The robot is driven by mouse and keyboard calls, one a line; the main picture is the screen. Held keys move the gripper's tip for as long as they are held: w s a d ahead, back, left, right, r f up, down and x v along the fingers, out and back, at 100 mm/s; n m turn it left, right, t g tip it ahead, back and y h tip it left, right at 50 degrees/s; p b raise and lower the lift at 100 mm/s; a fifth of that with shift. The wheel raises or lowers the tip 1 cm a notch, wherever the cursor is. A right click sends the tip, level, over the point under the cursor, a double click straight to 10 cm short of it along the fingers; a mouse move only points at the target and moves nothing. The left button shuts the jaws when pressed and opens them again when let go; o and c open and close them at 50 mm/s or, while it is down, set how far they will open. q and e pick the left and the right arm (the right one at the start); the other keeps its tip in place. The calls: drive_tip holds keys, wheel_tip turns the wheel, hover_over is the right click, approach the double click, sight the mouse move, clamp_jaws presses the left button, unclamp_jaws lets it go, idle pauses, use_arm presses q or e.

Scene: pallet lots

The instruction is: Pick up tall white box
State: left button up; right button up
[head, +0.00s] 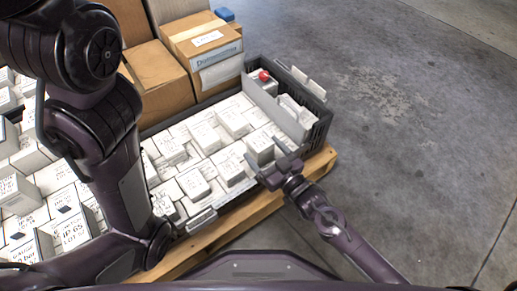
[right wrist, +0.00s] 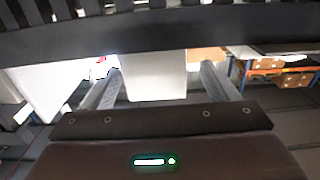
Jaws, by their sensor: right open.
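A tall white box (head: 260,148) stands upright among the white boxes near the right end of the crate. My right gripper (head: 276,172) is just in front of it at the crate's near edge. In the right wrist view the white box (right wrist: 157,76) shows between the two fingers of my right gripper (right wrist: 158,88), with gaps on both sides. The fingers are open and hold nothing. The box's lower part is hidden in the head view. My left arm crosses the left side of the head view, but I cannot see its gripper.
A dark grey crate (head: 318,110) with several white boxes sits on a wooden pallet (head: 318,163). A red round item (head: 264,75) lies at its far end. Cardboard boxes (head: 203,48) stand behind. The concrete floor to the right is clear.

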sight(254, 135)
drive_tip(key=b+x, duration=0.1)
drive_tip(key=x, duration=0.1)
drive_tip(key=b+x, duration=0.1)
drive_tip(key=x, duration=0.1)
drive_tip(key=shift+w+d+r+b, duration=0.1)
drive_tip(key=shift+d+r+b, duration=0.15)
drive_tip(key=shift+b, duration=0.15)
drive_tip(key=shift+w+a+r, duration=0.15)
drive_tip(key=shift+w+a, duration=0.1)
drive_tip(key=shift+w, duration=0.1)
drive_tip(key=shift+r, duration=0.1)
drive_tip(key=c, duration=1.3)
drive_tip(key=shift+c, duration=0.2)
drive_tip(key=shift+r, duration=0.1)
